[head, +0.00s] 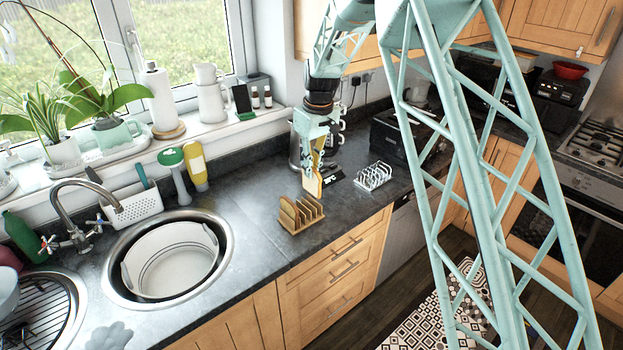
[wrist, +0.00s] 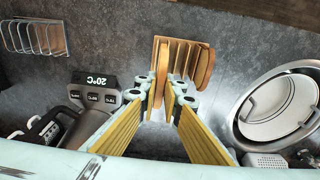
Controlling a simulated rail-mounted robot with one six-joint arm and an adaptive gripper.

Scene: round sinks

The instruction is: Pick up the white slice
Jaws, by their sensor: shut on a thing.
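A bread slice with a pale face and brown crust, which I take to be the white slice (head: 313,187), hangs upright from my gripper (head: 317,163) above the counter in the head view. In the wrist view the slice (wrist: 161,66) shows edge-on between the fingertips of my gripper (wrist: 165,92), which is shut on it. A wooden toast rack (head: 307,218) stands below and in front of it on the counter. The rack (wrist: 181,47) also shows behind the slice in the wrist view. Another, browner slice (wrist: 205,68) is in the rack.
A black toaster (head: 401,137) and a grey kettle (head: 299,150) are behind. A round sink (head: 170,258) with a white tub lies to the left. The counter between sink and wooden rack is clear.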

